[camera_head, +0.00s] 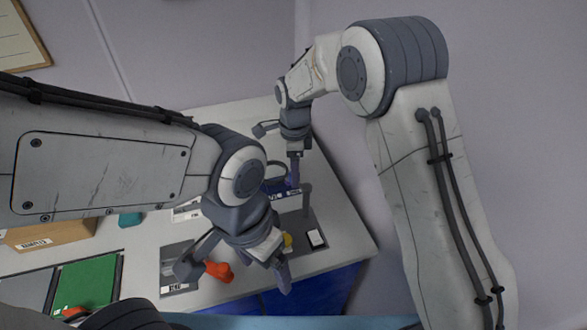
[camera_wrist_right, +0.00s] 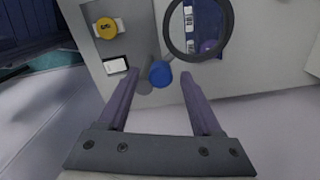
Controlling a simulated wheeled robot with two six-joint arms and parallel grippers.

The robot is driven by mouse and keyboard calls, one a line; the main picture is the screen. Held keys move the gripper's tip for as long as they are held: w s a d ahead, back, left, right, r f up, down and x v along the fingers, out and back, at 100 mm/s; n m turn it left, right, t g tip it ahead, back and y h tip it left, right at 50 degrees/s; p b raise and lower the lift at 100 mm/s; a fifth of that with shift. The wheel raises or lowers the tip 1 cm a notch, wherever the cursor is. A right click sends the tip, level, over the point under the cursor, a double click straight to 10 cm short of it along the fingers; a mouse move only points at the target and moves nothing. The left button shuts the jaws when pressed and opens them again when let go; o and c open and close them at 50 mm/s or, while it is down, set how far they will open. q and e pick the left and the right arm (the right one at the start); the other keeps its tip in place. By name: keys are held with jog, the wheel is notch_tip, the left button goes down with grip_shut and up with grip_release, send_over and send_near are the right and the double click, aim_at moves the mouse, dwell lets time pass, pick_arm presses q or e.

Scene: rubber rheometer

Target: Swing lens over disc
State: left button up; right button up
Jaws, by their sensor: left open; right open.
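In the right wrist view, the lens (camera_wrist_right: 229,28) is a dark round ring at the top right, with blue and white items showing through it. A blue round knob (camera_wrist_right: 161,76) is close to its lower left edge; I cannot tell how they join. The yellow disc (camera_wrist_right: 106,28) with a dark mark lies at the upper left, outside the ring; it also shows in the head view (camera_head: 288,241). My right gripper (camera_wrist_right: 159,74) is open, its fingers either side of the knob in the picture. In the head view, my left gripper (camera_head: 282,278) is open near the bench front.
A white block (camera_wrist_right: 116,66) lies near the disc. On the bench (camera_head: 135,260) are a red object (camera_head: 219,271), a green mat (camera_head: 89,283), a teal item (camera_head: 130,219) and a cardboard box (camera_head: 52,232). The bench's right edge and wall are close to my right arm.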

jog(key=shift+f, duration=0.35)
grip_shut()
dwell(1.2)
